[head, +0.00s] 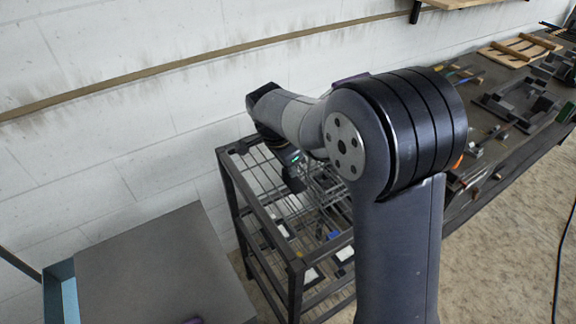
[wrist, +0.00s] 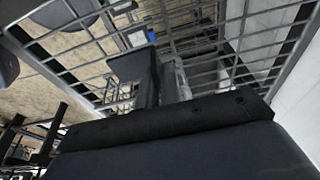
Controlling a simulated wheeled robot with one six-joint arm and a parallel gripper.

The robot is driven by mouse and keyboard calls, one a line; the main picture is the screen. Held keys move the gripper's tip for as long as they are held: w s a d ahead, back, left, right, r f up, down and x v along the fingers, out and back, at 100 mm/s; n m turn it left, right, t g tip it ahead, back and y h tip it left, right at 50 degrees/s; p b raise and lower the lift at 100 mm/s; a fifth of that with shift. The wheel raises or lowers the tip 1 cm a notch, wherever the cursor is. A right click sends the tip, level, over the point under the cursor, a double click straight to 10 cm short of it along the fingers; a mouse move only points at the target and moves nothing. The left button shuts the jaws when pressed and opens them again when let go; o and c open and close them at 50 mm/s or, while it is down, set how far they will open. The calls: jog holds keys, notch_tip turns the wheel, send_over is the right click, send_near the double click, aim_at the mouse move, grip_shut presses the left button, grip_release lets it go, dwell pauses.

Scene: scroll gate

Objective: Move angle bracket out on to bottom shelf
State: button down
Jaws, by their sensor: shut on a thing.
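My gripper (head: 294,178) is over the left part of a dark-framed wire rack (head: 232,190), mostly behind my arm in the head view. In the wrist view my gripper (wrist: 150,75) is shut on a light grey metal piece, which looks like the angle bracket (wrist: 177,80). Only part of the piece shows past the dark finger, and the head view does not show it clearly. Wire mesh lies beyond it. The rack's lower level shows through the wires, with small blue and white items; its right part is hidden by my arm.
A grey flat-topped unit (head: 150,265) stands at the left front. A long workbench (head: 505,140) with dark fixtures and a wooden rack (head: 518,50) runs to the right. A white block wall (head: 100,130) stands close behind the wire rack. Bare floor (head: 510,240) lies at the right front.

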jog(key=shift+w+a, duration=0.2)
jog(key=shift+w, duration=0.7)
jog(key=shift+w+f, duration=0.1)
jog(key=shift+f, duration=0.05)
jog(key=shift+f+p, duration=0.6)
jog(key=shift+f, duration=1)
jog(key=shift+f, duration=0.15)
jog(key=c, duration=1.6)
grip_release()
